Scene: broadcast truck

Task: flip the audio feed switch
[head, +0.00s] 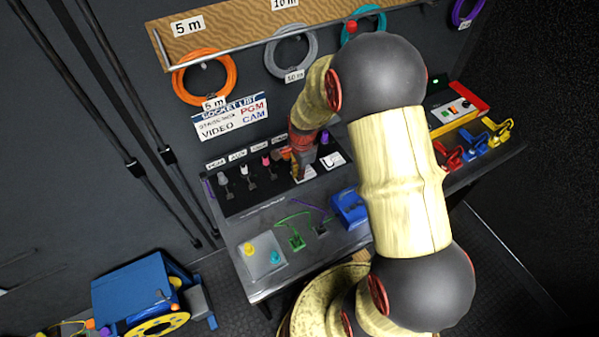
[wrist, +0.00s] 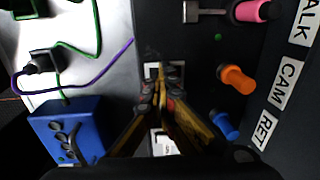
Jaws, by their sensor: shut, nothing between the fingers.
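My gripper (wrist: 158,85) is shut and empty, with its fingertips close together over the edge of the dark panel (wrist: 205,75). A small pale-framed fitting (wrist: 150,70) shows right at the fingertips, partly covered by them; it may be the audio feed switch, but no label naming it is readable. I cannot tell whether the fingers touch it. A second white plate (wrist: 162,142) shows between the fingers, mostly hidden. In the head view my gripper (head: 300,174) points down at the right part of the panel (head: 262,185), and the arm hides much of that area.
Coloured plugs, including orange (wrist: 236,79), pink (wrist: 252,11) and blue (wrist: 225,124), stick out beside labels. A blue box (head: 349,208), green connector (head: 297,240) and purple cable (wrist: 85,80) lie on the grey bench. Red, blue and yellow clamps (head: 497,131) stand to the right.

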